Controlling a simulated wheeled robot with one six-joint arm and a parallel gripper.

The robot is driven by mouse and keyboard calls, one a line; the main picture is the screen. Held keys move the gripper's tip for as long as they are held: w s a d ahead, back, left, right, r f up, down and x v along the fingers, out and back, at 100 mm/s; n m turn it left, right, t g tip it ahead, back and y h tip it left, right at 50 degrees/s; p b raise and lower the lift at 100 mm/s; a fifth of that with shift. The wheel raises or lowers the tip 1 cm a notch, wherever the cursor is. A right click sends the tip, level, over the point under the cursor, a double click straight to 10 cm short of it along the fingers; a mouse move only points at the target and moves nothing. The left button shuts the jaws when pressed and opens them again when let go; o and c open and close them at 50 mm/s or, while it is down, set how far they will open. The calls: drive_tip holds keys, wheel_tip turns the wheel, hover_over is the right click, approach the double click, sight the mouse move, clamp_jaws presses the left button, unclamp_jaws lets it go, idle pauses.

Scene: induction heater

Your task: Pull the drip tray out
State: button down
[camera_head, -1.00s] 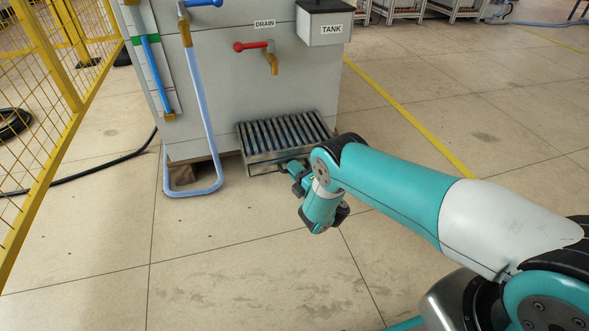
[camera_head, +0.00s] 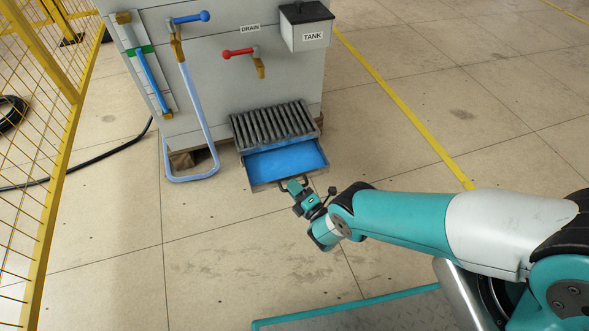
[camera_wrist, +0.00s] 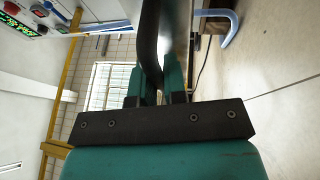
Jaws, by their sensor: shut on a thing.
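The drip tray (camera_head: 290,160) is a shallow metal drawer with a blue inside, at the foot of the grey machine in the head view. It sticks out from under a dark slatted grate (camera_head: 273,124), with much of its blue inside showing. My gripper (camera_head: 291,188) is at the tray's front, shut on its dark handle (camera_head: 284,186). In the wrist view, the two teal fingers (camera_wrist: 152,88) close on a dark curved bar, which fits the handle. The rear of the tray is hidden under the grate.
The grey machine (camera_head: 225,80) carries a red-handled drain valve (camera_head: 240,52), a blue-handled valve (camera_head: 188,19) and a tank (camera_head: 306,28). A pale blue hose loop (camera_head: 198,125) hangs left of the tray. A yellow fence (camera_head: 60,130) stands at left. The floor before the tray is clear.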

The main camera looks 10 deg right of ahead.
drive_tip(key=shift+s+d, duration=0.3)
drive_tip(key=shift+s, duration=0.25)
drive_tip(key=c, duration=1.5)
unclamp_jaws()
drive_tip(key=shift+o, duration=0.2)
drive_tip(key=shift+a, duration=0.15)
drive_tip(key=p+v, duration=0.5)
drive_tip(key=v, duration=1.2)
drive_tip(key=shift+s, duration=0.15)
